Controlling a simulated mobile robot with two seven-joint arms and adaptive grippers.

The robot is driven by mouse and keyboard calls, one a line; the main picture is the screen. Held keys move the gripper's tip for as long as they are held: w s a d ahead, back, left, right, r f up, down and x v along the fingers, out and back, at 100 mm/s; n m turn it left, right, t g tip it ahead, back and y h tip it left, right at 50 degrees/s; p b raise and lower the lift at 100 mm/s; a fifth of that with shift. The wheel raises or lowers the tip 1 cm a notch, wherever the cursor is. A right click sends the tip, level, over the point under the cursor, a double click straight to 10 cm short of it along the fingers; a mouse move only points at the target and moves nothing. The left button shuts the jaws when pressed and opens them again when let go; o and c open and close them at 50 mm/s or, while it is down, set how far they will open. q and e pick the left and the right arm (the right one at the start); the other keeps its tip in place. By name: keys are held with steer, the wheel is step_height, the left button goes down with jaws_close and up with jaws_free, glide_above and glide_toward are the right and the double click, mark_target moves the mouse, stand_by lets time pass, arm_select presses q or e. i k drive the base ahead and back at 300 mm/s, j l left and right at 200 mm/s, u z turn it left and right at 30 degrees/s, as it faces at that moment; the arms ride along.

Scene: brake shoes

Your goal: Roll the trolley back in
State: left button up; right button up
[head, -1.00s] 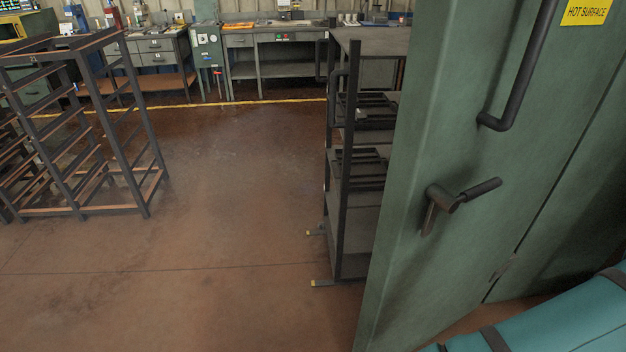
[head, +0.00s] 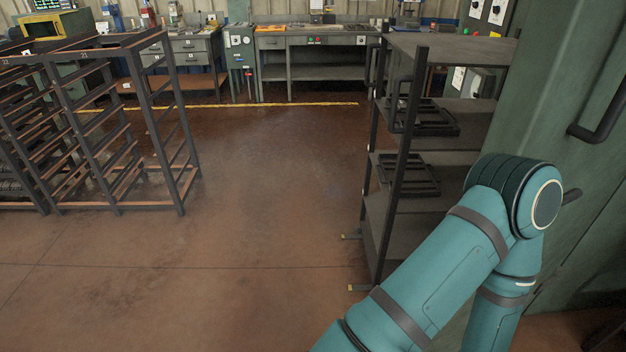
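The trolley (head: 437,50) is a dark metal shelf cart at right of centre in the head view. It stands upright on the floor, partly behind my teal arm and the green door. Dark slotted parts (head: 430,119) lie on its upper shelf, and more (head: 405,174) on the shelf below. An upright dark handle shows on its left side. The green door (head: 550,110) with a black handle bar stands at the right. My arm, coming in from the bottom right, crosses in front of the trolley's lower part and the door. Neither gripper is in view.
An open dark rack (head: 150,110) with several rails stands at the left. Grey workbenches (head: 315,72) line the back wall behind a yellow floor line (head: 300,104). The brown floor (head: 240,230) between rack and trolley is clear.

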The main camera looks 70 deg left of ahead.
mark_target(394, 228)
steer(key=u, duration=2.05)
steer(key=i+j+u, duration=0.3)
steer(key=u, duration=0.15)
steer(key=i+j+u, duration=0.2)
steer(key=u, duration=0.25)
steer(key=i+j+z, duration=0.25)
steer(key=i, duration=0.3)
steer(key=i+j+z, duration=0.25)
steer(key=i, duration=0.3)
steer(key=i+z, duration=0.2)
steer(key=z, duration=0.3)
steer(key=i+z, duration=0.2)
steer(key=z, duration=0.25)
steer(key=i+j+z, duration=0.1)
steer(key=z, duration=0.4)
steer(key=i+j, duration=0.05)
steer(key=i, duration=0.05)
